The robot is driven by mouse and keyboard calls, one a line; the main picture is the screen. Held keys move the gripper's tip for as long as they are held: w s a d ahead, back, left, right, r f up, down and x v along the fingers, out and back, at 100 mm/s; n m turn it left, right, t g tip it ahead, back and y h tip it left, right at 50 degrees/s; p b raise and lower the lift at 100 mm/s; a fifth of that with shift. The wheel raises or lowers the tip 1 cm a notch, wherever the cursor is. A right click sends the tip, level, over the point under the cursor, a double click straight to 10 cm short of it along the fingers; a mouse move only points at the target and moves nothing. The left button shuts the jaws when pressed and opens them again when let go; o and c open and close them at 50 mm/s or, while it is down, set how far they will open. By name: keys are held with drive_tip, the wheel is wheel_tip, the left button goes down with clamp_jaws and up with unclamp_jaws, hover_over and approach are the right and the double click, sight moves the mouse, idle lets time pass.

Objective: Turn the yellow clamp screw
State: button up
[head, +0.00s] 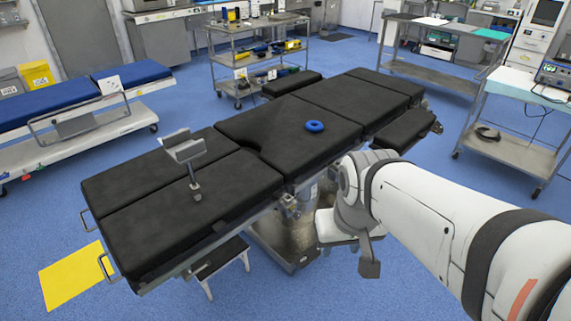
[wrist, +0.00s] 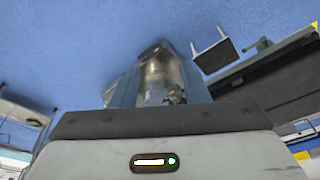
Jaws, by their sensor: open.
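I cannot make out a yellow clamp screw in either view. The black padded operating table (head: 145,215) runs diagonally across the head view. A grey support on a short post (head: 194,172) stands on its near left section, and no yellow shows on it. A dark metal fitting (head: 290,207) sits on the table's near side edge. My gripper (head: 338,230) is low beside the table's near side, at the end of my white arm. It is open, its fingers are hard to make out, and nothing shows between them. The wrist view shows the metal table column (wrist: 160,78).
A small stool (head: 220,262) stands under the table's near edge, and a yellow mat (head: 75,276) lies on the floor at left. Trolleys (head: 510,150) stand at right. The blue floor in front is clear.

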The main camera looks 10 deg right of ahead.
drive_tip(key=shift+o, duration=1)
drive_tip(key=w+a+f+n+g+y+b, duration=0.1)
drive_tip(key=a+f+y+b, duration=0.1)
drive_tip(key=f+b, duration=0.3)
drive_tip(key=shift+a+f+n+g, duration=0.3)
drive_tip(key=shift+a+f, duration=0.3)
drive_tip(key=shift+f, duration=0.3)
drive_tip(key=w+a+f+n+y+b, duration=0.2)
drive_tip(key=w+a+f+y+b, duration=0.15)
drive_tip(key=f+b, duration=0.2)
drive_tip(key=n+t+y+b, duration=0.2)
drive_tip(key=t+y+b, duration=0.55)
drive_tip(key=b, duration=0.75)
approach(299, 217)
drive_tip(key=s+a+r, duration=0.4)
drive_tip(key=s+a, duration=0.5)
drive_tip(key=a, duration=0.3)
drive_tip(key=w+d+f+t+h+b, duration=0.2)
drive_tip(key=w+d+f+t+b, duration=0.2)
drive_tip(key=w+d+f+t, duration=0.35)
drive_tip(key=shift+m+g, duration=0.4)
drive_tip(key=shift+g, duration=0.4)
drive_tip(key=w+a, duration=0.1)
drive_tip(key=w, duration=0.1)
drive_tip(key=w+a+r, duration=0.1)
drive_tip(key=w, duration=0.1)
drive_tip(key=w+a+b, duration=0.1)
drive_tip(key=w, duration=0.1)
drive_tip(key=shift+a+r, duration=0.15)
drive_tip(key=shift+r, duration=0.15)
